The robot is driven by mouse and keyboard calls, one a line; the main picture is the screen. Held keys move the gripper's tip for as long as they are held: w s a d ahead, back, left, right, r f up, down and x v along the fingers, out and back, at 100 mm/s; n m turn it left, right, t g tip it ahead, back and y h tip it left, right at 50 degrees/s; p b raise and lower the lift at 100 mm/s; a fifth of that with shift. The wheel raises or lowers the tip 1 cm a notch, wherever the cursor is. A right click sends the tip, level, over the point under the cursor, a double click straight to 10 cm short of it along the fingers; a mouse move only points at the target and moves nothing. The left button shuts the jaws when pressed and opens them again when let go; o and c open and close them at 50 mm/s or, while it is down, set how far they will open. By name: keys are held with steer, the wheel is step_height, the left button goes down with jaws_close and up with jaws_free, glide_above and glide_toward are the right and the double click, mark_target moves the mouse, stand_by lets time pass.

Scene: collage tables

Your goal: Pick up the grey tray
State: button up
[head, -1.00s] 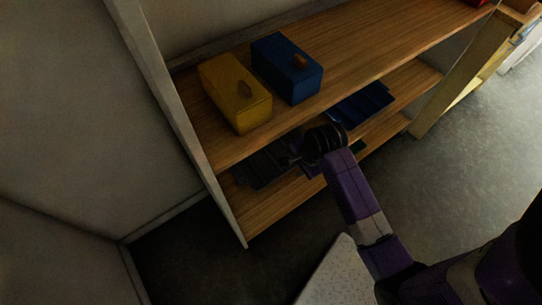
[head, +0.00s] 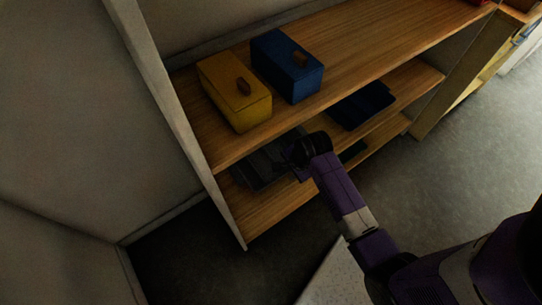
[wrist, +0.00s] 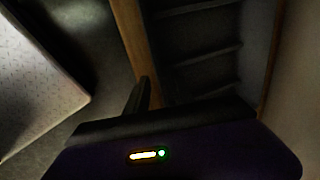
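The grey tray (head: 258,168) lies on the middle shelf at its left end, under the yellow box. It looks dark, and my gripper and the shelf above hide part of it. My gripper (head: 298,154) is at the tray's right side in the head view; whether they touch is not clear. In the wrist view a dark ridged surface, likely the tray (wrist: 200,50), fills the upper middle. One dark finger of my gripper (wrist: 140,97) shows there beside a wooden shelf edge. The second finger is not clear, so the opening cannot be judged.
A yellow box (head: 235,97) and a blue box (head: 287,70) stand on the top shelf (head: 365,45). A dark blue tray (head: 362,105) lies on the middle shelf to the right. The white wall (head: 95,110) is close at the left. A pale speckled surface (head: 335,280) lies below my arm.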

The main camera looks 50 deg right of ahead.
steer(key=shift+f, duration=0.25)
stand_by(0.4)
steer(key=shift+c, duration=0.2)
jaws_close()
stand_by(1.2)
